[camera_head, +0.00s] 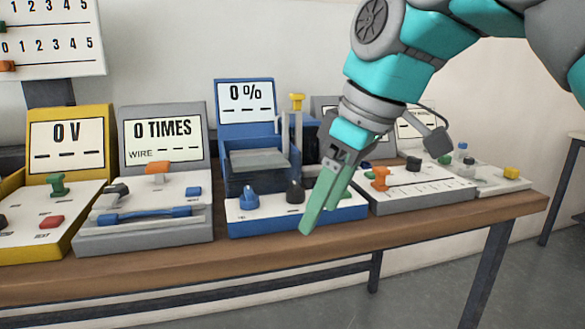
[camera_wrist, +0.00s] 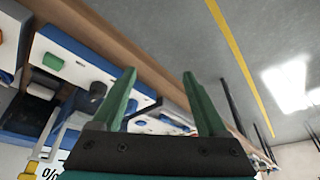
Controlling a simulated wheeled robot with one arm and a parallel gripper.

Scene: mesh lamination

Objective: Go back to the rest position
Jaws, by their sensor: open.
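My gripper (camera_head: 322,205) has green fingers and hangs from my teal and grey arm, in front of the blue device near the table's front edge. In the wrist view the two fingers of my gripper (camera_wrist: 160,85) stand apart with nothing between them. The blue device (camera_head: 245,93) behind it shows "0 %" and has a blue knob (camera_head: 249,199) and a black knob (camera_head: 295,191). My gripper and forearm hide part of the devices to the right.
A yellow device (camera_head: 66,238) reading "0 V" and a grey device (camera_head: 143,238) reading "0 TIMES" stand left on the brown table (camera_head: 270,257). A grey-white device (camera_head: 422,198) with an orange knob (camera_head: 380,178) stands right. Open floor (camera_head: 420,285) lies in front.

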